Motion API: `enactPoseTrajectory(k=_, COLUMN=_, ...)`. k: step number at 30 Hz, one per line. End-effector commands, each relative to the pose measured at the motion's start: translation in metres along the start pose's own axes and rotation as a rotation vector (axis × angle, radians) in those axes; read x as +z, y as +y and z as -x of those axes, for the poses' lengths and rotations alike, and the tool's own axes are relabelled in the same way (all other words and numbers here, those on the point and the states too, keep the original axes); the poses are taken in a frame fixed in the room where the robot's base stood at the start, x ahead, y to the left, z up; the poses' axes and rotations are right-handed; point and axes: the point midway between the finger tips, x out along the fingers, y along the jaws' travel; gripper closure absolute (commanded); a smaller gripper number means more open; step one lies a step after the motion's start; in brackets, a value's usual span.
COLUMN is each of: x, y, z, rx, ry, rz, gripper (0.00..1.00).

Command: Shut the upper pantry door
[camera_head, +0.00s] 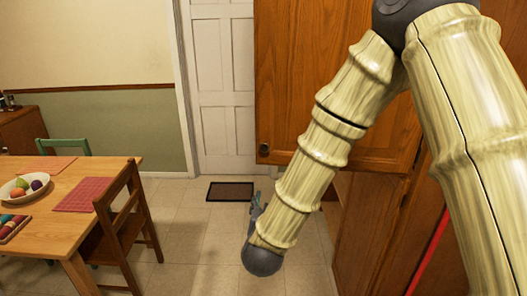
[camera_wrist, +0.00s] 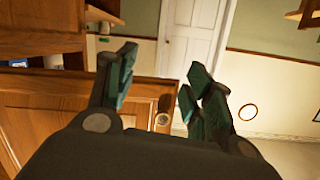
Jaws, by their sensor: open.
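The upper pantry door (camera_head: 305,75) is a brown wooden panel with a dark round knob near its lower left corner, standing behind my arm in the head view. In the wrist view the door (camera_wrist: 60,115) fills the lower left, with its knob (camera_wrist: 162,119) close to its right edge. It appears swung open, since shelves show beyond its edge. My gripper (camera_wrist: 160,65) is open and empty, its teal fingers spread with the knob showing between them. I see no clear contact with the door. In the head view my arm hides most of the gripper (camera_head: 256,207).
Pantry shelves (camera_wrist: 40,45) with a few small items show at upper left in the wrist view. Lower wooden cabinetry (camera_head: 365,225) stands below the door. A chair (camera_head: 125,215) and dining table (camera_head: 95,180) are at left. Clear tiled floor lies between, with a dark mat (camera_head: 230,191).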

Motion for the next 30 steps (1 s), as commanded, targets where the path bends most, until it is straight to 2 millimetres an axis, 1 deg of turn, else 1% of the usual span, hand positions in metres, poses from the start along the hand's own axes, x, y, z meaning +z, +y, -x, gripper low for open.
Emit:
enactPoseTrajectory(k=1, x=-0.026, y=-0.013, z=0.003, rx=0.002, ry=0.056, rz=-0.014, gripper=0.48)
enactPoseTrajectory(k=3, x=-0.055, y=-0.027, z=0.008, rx=0.01, ry=0.119, rz=-0.028, gripper=0.48)
enactPoseTrajectory(k=6, x=-0.084, y=-0.041, z=0.015, rx=0.019, ry=0.183, rz=-0.043, gripper=0.48)
enactPoseTrajectory(k=9, x=-0.101, y=-0.049, z=0.021, rx=0.025, ry=0.219, rz=-0.053, gripper=0.48)
enactPoseTrajectory(k=13, x=-0.109, y=-0.052, z=0.019, rx=0.029, ry=0.233, rz=-0.057, gripper=0.48)
enactPoseTrajectory(k=17, x=-0.114, y=-0.051, z=0.007, rx=0.029, ry=0.234, rz=-0.058, gripper=0.48)
enactPoseTrajectory(k=30, x=-0.129, y=-0.048, z=-0.059, rx=0.029, ry=0.232, rz=-0.057, gripper=0.48)
